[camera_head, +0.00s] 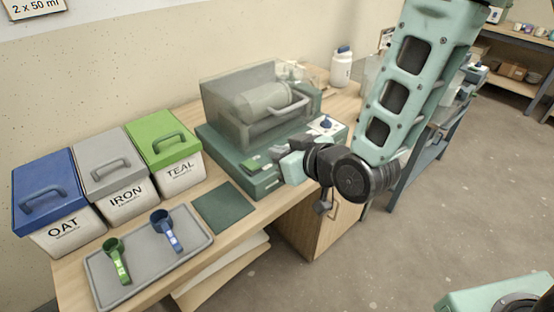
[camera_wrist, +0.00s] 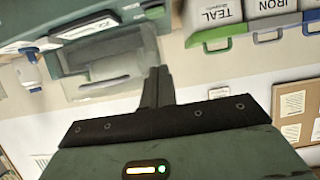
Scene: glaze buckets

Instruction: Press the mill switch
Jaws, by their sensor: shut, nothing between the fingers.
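The mill (camera_head: 226,148) is a dark green base with a see-through cover over a pale jar, on the bench. A white panel with a blue knob (camera_head: 326,122) sits at the right of its top. It looks like the switch, but I cannot be sure. The knob also shows at the left edge of the wrist view (camera_wrist: 28,53). My gripper (camera_wrist: 157,72) is shut and empty, its fingers apart from the knob. In the head view my wrist is at the mill's front right, and the fingertips are hard to make out there.
Lidded OAT (camera_head: 65,235), IRON (camera_head: 127,202) and TEAL (camera_head: 182,175) bins stand left of the mill. A grey tray (camera_head: 190,250) holds a green scoop (camera_head: 117,262) and a blue scoop (camera_head: 167,232). A white bottle (camera_head: 341,68) stands behind. The floor at right is clear.

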